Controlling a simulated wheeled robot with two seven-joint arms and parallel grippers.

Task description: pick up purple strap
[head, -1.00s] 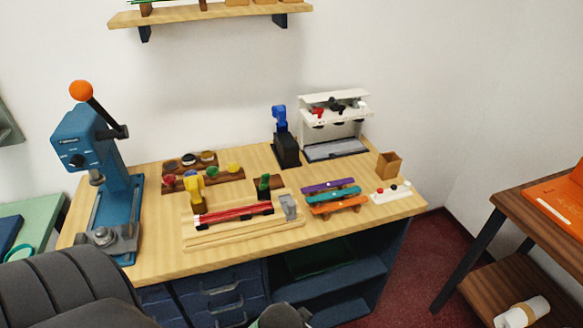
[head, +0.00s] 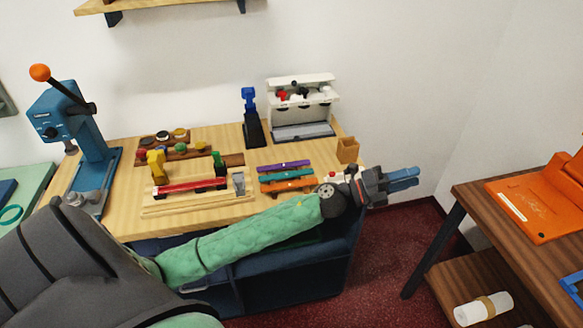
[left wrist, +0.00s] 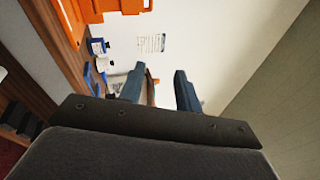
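The purple strap (head: 284,166) lies at the back of a small rack on the counter, behind a teal strap (head: 287,174) and an orange strap (head: 288,186). It looks flat and untouched. My left gripper (head: 410,178) is to the right of the straps, beyond the counter's right edge, pointing right and away from them. In the left wrist view its two blue fingers (left wrist: 160,84) stand apart with nothing held between them. My right gripper is not in view.
My left forearm crosses the counter's front. A brown side table (head: 470,200) with an orange machine is at the right.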

